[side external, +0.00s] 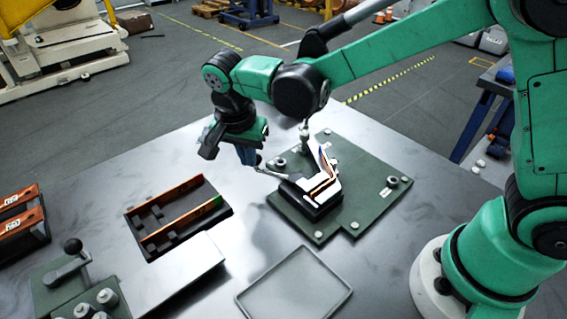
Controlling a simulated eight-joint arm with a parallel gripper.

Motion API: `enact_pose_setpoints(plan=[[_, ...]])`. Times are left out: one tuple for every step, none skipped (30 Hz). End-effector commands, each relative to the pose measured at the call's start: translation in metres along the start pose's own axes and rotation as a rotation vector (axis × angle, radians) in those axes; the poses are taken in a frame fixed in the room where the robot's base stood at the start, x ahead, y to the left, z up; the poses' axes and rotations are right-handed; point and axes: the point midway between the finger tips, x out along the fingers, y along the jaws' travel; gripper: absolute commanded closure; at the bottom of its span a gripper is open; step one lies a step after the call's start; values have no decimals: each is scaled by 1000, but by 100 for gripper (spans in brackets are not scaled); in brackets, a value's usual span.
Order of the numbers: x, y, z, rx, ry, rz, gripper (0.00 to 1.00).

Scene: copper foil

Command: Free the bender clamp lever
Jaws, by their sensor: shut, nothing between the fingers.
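A dark green plate (372,172) on the grey table carries a black block (312,208) with a white and copper-coloured piece (324,182) on top. A thin silver rod (271,171) reaches from the block's left side toward my gripper; it may be the clamp lever, but I cannot tell for sure. My gripper (250,161) is shut and empty, pointing down at the rod's outer end. I cannot tell whether they touch. A post with a pale rounded part (304,131) stands at the plate's back, partly hidden by my arm.
A black rack (180,218) with orange-brown bars lies left of the plate. A green fixture with a black-knobbed lever (72,247) stands at front left, beside a flat grey plate (170,288). An empty shallow grey tray (294,287) lies in front. Another rack (22,225) is far left.

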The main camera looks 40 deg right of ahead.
Motion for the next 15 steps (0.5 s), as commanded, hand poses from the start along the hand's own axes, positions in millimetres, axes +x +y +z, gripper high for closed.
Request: enact_pose_setpoints(plan=[[-1, 0, 2, -1, 1, 0, 100], [-2, 0, 3, -1, 0, 0, 100], [-4, -1, 6, -2, 0, 0, 100], [-7, -1, 10, -4, 0, 0, 100], [-9, -1, 13, -5, 0, 0, 100], [-13, -2, 19, -5, 0, 0, 100], [-17, -2, 24, -7, -1, 0, 100], [-21, -3, 30, -6, -1, -1, 100], [-27, -3, 36, -6, -1, -1, 100], [-34, -4, 34, -2, -1, -1, 100], [-42, -4, 33, -2, -1, 0, 100], [-52, -3, 33, -2, -1, 0, 100], [-58, -4, 33, -2, -1, -1, 100], [-65, -4, 33, -2, -1, -1, 100], [-74, -4, 33, -2, -1, 0, 100]])
